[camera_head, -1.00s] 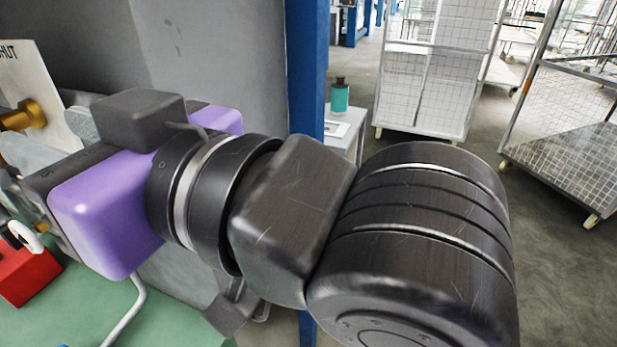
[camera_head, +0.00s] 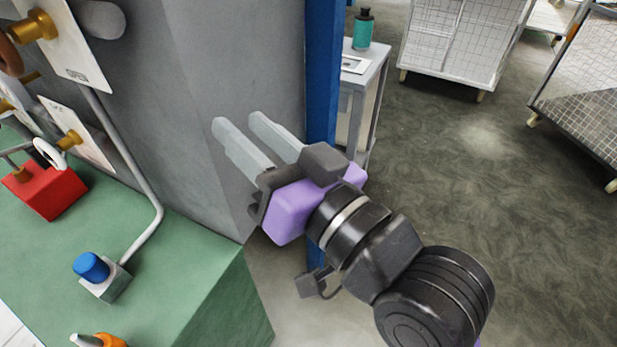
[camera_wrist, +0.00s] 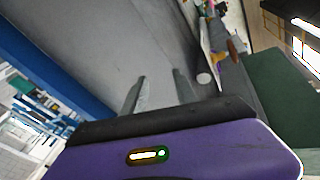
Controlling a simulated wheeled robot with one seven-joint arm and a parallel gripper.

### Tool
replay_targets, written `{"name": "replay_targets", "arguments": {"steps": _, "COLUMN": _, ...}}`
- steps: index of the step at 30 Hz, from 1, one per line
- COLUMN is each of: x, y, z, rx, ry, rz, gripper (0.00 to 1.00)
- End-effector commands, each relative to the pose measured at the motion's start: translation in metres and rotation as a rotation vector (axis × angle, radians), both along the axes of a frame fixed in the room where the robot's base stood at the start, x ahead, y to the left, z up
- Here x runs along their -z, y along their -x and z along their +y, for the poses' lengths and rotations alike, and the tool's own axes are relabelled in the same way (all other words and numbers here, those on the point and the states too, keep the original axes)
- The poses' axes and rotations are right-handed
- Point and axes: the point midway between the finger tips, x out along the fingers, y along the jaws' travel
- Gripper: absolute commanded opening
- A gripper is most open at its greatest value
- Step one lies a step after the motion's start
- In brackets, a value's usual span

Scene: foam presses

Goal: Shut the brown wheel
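The brown wheel (camera_head: 8,56) is cut by the left edge of the head view, so only part of its rim shows. It sits beside a brass fitting (camera_head: 36,28) and a white plate (camera_head: 75,52) marked OPEN. My gripper (camera_head: 238,122) is in front of the grey wall, well to the right of the wheel. Its two pale fingers are parallel with a clear gap and nothing between them. In the wrist view the open fingers (camera_wrist: 159,84) point along the grey wall.
A white wheel (camera_head: 48,152) stands by a red block (camera_head: 48,192) on the green bench (camera_head: 190,290). A blue knob (camera_head: 90,266) and a bent grey pipe (camera_head: 130,150) are nearer. A blue post (camera_head: 325,80) and side table (camera_head: 372,75) stand right; open floor lies beyond.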

Motion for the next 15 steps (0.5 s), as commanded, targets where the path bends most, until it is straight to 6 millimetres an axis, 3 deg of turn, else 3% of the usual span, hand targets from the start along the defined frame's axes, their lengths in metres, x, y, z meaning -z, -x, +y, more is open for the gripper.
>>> {"name": "replay_targets", "arguments": {"steps": 9, "x": 0.046, "y": -0.002, "z": -0.033, "rx": 0.109, "ry": -0.026, "rz": 0.053, "gripper": 0.35}}
{"name": "replay_targets", "arguments": {"steps": 15, "x": 0.065, "y": -0.001, "z": -0.049, "rx": 0.161, "ry": -0.033, "rz": 0.07, "gripper": 0.35}}
